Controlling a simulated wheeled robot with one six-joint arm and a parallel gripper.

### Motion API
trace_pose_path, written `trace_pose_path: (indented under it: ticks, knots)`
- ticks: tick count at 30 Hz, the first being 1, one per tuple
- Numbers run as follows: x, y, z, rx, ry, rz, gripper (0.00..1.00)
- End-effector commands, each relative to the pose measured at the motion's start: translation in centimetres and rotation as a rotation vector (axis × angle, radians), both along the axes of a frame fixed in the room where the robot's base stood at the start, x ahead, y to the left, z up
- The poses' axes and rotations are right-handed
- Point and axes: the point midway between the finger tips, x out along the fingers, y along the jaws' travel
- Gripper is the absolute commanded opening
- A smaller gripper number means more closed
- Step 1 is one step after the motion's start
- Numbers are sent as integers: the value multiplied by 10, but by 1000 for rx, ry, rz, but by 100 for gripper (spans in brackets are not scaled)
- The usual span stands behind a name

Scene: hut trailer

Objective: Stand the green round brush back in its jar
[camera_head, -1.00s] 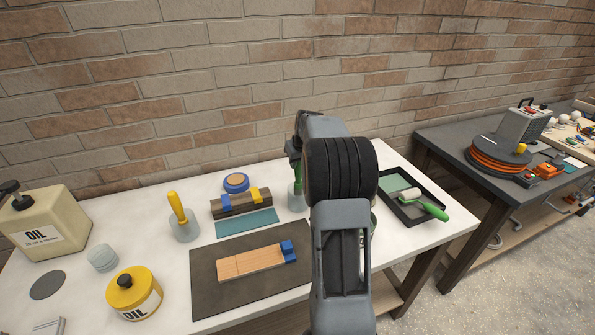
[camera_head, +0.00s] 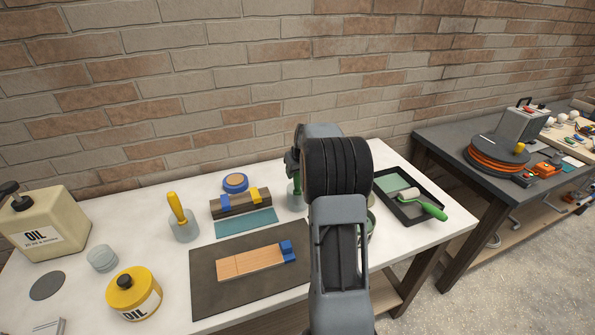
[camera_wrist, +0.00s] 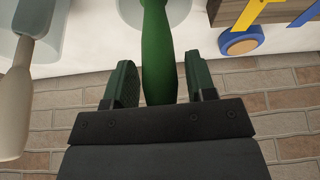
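The green round brush shows in the wrist view as a green handle (camera_wrist: 158,60) between the two fingers of my gripper (camera_wrist: 160,85). Narrow gaps show between handle and fingers, so the gripper looks open around it. The handle's far end runs over a clear jar (camera_wrist: 182,8), partly cut off by the frame edge; the bristles are out of view. In the head view, the jar (camera_head: 296,197) stands on the white table (camera_head: 255,177), under my gripper (camera_head: 293,162). My arm hides most of the brush there, and I cannot tell how deep it sits.
A beige-handled brush (camera_wrist: 14,110) stands close beside in the wrist view. A clamped wood block (camera_head: 238,205), a blue tape roll (camera_head: 236,183) and a yellow-handled brush (camera_head: 178,207) in a jar are to the left. A paint tray (camera_head: 425,222) with a roller is to the right.

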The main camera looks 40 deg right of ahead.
Motion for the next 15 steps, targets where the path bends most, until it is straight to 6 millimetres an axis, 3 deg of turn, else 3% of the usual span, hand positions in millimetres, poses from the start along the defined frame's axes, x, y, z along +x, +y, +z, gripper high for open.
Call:
trace_pose_path:
  ticks: [9,15]
  knots:
    - [0,0,2,0,0,0,56]
    - [-7,1,21,-2,-4,0,56]
